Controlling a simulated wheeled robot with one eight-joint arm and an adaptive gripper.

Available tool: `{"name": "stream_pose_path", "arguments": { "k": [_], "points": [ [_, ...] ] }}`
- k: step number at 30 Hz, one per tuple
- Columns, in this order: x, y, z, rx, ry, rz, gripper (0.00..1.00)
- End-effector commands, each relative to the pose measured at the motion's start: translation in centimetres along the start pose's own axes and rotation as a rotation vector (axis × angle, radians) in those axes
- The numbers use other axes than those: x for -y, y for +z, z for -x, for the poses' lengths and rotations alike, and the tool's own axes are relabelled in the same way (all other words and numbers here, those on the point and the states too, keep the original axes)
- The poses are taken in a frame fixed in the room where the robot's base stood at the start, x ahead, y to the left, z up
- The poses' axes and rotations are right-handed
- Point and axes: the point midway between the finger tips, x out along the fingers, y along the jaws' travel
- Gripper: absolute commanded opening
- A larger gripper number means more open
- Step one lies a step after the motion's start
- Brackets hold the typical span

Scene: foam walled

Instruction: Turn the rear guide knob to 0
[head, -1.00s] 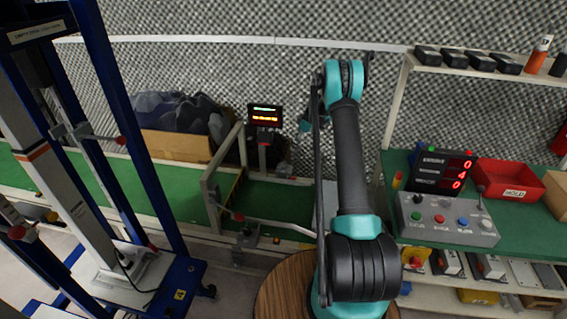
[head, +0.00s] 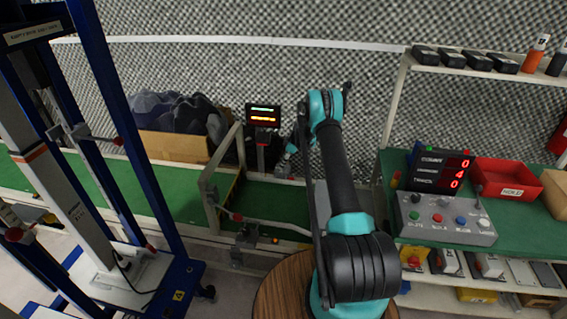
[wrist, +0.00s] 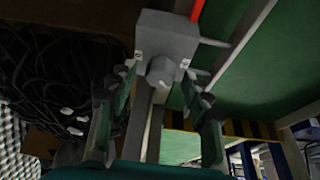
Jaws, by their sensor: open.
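In the wrist view a grey block (wrist: 167,36) carries a round grey knob (wrist: 160,71) that faces my camera. It appears to be the rear guide knob; no scale or pointer is readable on it. My gripper (wrist: 159,82) is open, with one finger on each side of the knob. I cannot tell whether either finger touches it. In the head view my gripper (head: 286,166) is small, beyond the near rail of the green conveyor (head: 270,200), and the knob there cannot be made out.
A small lit display (head: 263,116) stands on a post just left of my gripper. A near guide block (head: 246,234) sits at the front rail. A blue-framed stand (head: 150,130) is at left. A control box (head: 446,219) sits on the right bench.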

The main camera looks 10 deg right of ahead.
Motion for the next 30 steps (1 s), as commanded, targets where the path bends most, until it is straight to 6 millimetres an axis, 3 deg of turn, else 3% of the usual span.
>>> {"name": "stream_pose_path", "arguments": {
  "k": [5,17,30],
  "points": [
    [0.01,-0.01,0.01,0.000,0.000,0.000,0.48],
    [0.01,-0.02,0.03,0.000,0.000,0.000,0.00],
    [0.16,-0.06,0.07,-0.001,0.043,-0.103,0.00]
  ]
}}
